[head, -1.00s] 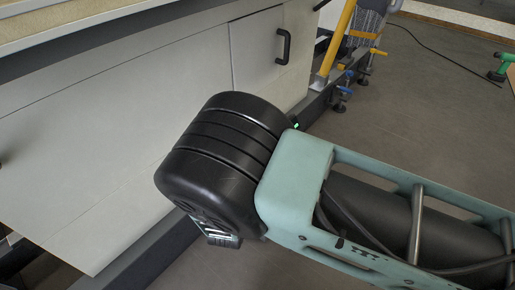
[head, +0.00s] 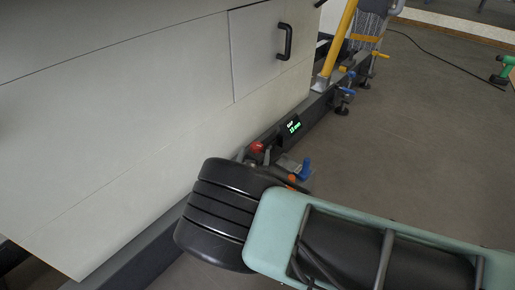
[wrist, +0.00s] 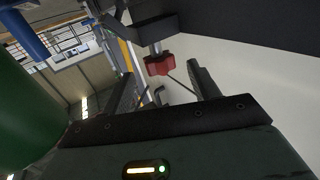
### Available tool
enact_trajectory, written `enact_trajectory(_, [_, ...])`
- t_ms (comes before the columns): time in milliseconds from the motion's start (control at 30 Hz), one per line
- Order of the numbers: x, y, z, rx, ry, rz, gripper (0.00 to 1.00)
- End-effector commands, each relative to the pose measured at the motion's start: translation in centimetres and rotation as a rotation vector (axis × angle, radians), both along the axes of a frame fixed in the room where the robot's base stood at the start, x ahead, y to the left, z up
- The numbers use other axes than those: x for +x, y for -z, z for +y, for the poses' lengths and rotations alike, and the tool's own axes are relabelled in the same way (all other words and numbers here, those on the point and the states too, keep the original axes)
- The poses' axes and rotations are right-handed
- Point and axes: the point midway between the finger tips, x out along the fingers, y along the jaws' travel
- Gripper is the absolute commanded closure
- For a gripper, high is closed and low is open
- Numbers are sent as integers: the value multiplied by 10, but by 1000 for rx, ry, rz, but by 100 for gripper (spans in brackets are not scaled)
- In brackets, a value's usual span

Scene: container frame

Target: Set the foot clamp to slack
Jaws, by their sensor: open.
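The red knob (head: 257,147) of the foot clamp sits low on the dark rail by the white cabinet. A blue handle (head: 305,168) and a small orange part (head: 291,180) are just right of it, partly hidden by my wrist. A small display (head: 292,129) with green digits stands behind them. In the wrist view the red knob (wrist: 158,65) is on a metal stem below a dark bracket (wrist: 150,32). My gripper (wrist: 162,80) is open, its fingers on either side of the knob in the picture; I see no contact.
The white cabinet (head: 130,100) with a black door handle (head: 284,42) fills the left. A yellow post (head: 338,45) and another blue handle (head: 347,90) stand farther along the rail. A green cylinder (wrist: 35,115) is close at left in the wrist view. The right floor is mostly clear.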

Motion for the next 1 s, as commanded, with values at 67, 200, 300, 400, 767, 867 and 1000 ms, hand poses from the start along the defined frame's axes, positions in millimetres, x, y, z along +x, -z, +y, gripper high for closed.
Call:
enact_trajectory(67, [17, 5, -3, 2, 2, -2, 40])
enact_trajectory(200, [39, 4, -6, 0, 1, -1, 40])
enact_trajectory(300, [50, 3, -7, 0, 0, -1, 40])
enact_trajectory(400, [57, 2, -9, -1, 0, 0, 40])
enact_trajectory(767, [60, 0, -9, -1, 0, 1, 45])
enact_trajectory(867, [60, 0, -9, -1, 0, 1, 73])
enact_trajectory(1000, [60, 0, -9, -1, 0, 1, 84])
